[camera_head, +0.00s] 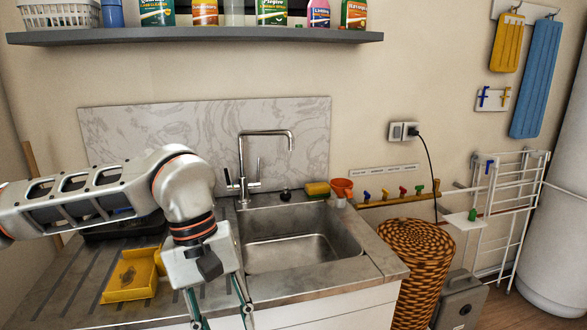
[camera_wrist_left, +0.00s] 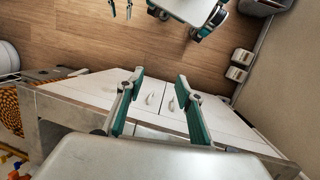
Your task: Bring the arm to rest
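My left arm comes in from the left in the head view, its gripper (camera_head: 220,310) pointing down in front of the counter's front edge, left of the sink. The lower part of the fingers is cut off by the frame. In the left wrist view the left gripper (camera_wrist_left: 158,78) has its two green fingers spread apart with nothing between them; white cabinet fronts show beyond. At the top edge of the wrist view, two slim fingers of what looks like my right gripper (camera_wrist_left: 120,8) stand apart, partly cut off. The right arm is not in the head view.
The counter holds a steel sink (camera_head: 290,252), a faucet (camera_head: 262,160), a yellow tray (camera_head: 131,278), a sponge (camera_head: 317,189) and an orange cup (camera_head: 341,187). A shelf (camera_head: 200,36) with bottles hangs above. A wicker basket (camera_head: 415,265) and a white rack (camera_head: 508,200) stand right.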

